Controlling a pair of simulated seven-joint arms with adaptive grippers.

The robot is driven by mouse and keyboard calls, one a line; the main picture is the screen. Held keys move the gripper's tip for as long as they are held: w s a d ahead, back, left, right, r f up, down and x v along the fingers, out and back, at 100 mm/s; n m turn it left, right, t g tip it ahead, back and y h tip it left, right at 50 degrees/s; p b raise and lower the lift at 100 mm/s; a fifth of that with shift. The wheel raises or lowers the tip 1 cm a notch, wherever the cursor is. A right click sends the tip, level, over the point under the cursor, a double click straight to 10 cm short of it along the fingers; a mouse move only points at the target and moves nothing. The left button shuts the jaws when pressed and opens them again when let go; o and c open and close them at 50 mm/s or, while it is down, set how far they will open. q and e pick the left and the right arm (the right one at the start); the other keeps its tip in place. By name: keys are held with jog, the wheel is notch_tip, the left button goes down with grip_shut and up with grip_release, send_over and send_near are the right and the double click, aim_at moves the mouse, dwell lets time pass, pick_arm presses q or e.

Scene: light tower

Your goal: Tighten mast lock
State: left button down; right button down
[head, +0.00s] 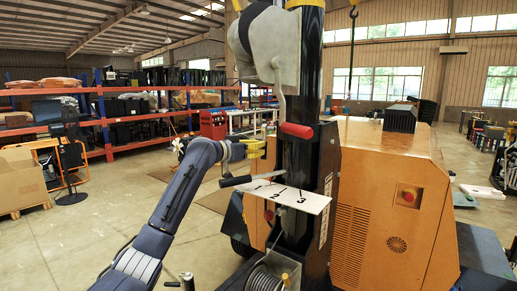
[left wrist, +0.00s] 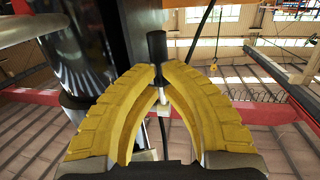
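The light tower's black mast (head: 309,65) stands upright in the middle of the head view, and its dark column fills the upper left of the left wrist view (left wrist: 85,50). My left gripper (head: 262,148) is just left of the mast, its yellow fingers pointing towards it. In the left wrist view, the fingertips (left wrist: 160,72) come together on both sides of a slim black handle with a pale metal stem, which I take for the mast lock (left wrist: 157,46). The lock cannot be made out in the head view. My right gripper is not in view.
A crank with a red grip (head: 297,130) and one with a black grip (head: 236,181) jut out close to my left gripper. A white plate (head: 310,202) sticks out below. The orange generator housing (head: 385,205) stands right of the mast.

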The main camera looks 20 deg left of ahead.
pick_arm(q)
jog(key=shift+x, duration=0.75)
jog(key=shift+f, duration=0.1)
